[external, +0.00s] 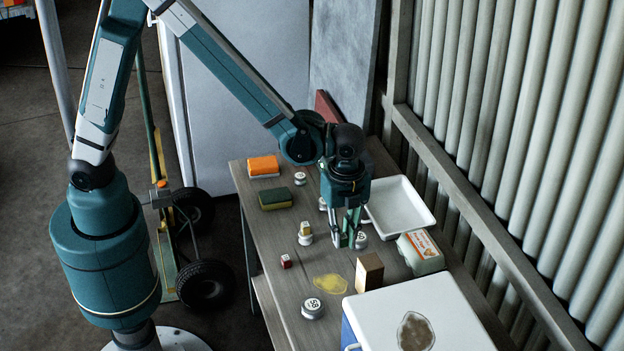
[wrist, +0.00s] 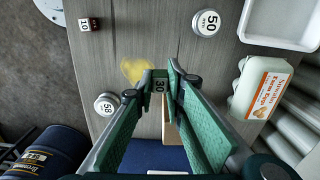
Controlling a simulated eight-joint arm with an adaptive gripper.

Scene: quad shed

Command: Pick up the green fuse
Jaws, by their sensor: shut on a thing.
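The green fuse (wrist: 159,86) is a small block marked 30. In the wrist view it sits between the tips of my gripper (wrist: 162,78), whose two green-padded fingers close on its sides. In the external view my gripper (external: 347,243) points down over the middle of the wooden table. The fuse is too small and covered there to make out clearly. Whether it is clear of the table top cannot be told for sure.
A red fuse (external: 286,261) marked 10 lies left of my gripper. A wooden block (external: 369,272), round discs (external: 312,308), an egg carton (external: 420,252), a white tray (external: 400,222) and a white-lidded cooler (external: 465,325) stand around.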

